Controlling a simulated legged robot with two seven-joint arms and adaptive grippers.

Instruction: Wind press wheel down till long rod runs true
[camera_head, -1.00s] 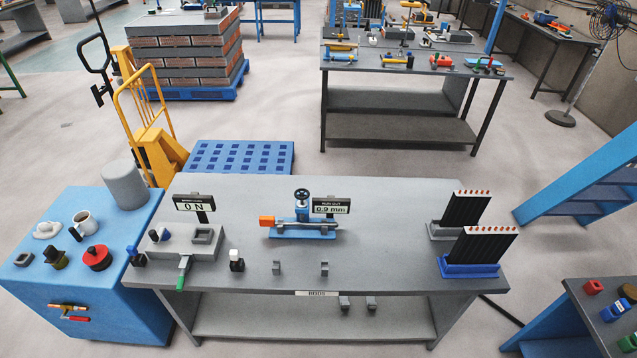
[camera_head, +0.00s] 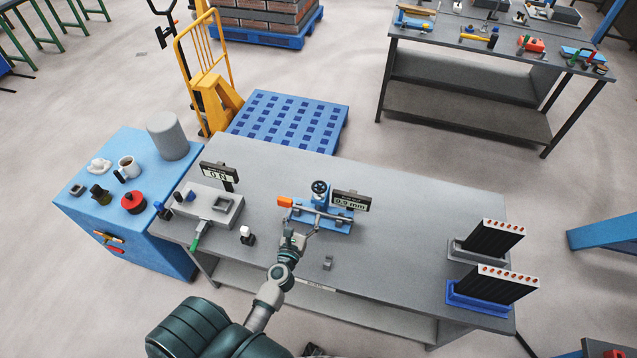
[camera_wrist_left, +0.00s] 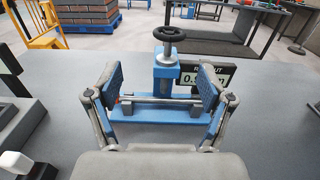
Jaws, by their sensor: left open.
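The small blue press (camera_head: 322,213) stands on the grey bench, with its dark press wheel (camera_head: 320,186) on top. A sign beside the press (camera_head: 350,201) reads 0.9 mm. My left gripper (camera_head: 297,225) is at the near side of the press. Its fingers (camera_wrist_left: 160,90) are open, one either side of the press in the wrist view, with nothing between them held. My right gripper is not seen.
A grey fixture (camera_head: 212,206) with a 0 N sign (camera_head: 217,175) and a white-topped bottle (camera_head: 247,235) stand left of the press. The bench between press and racks (camera_head: 420,225) is clear.

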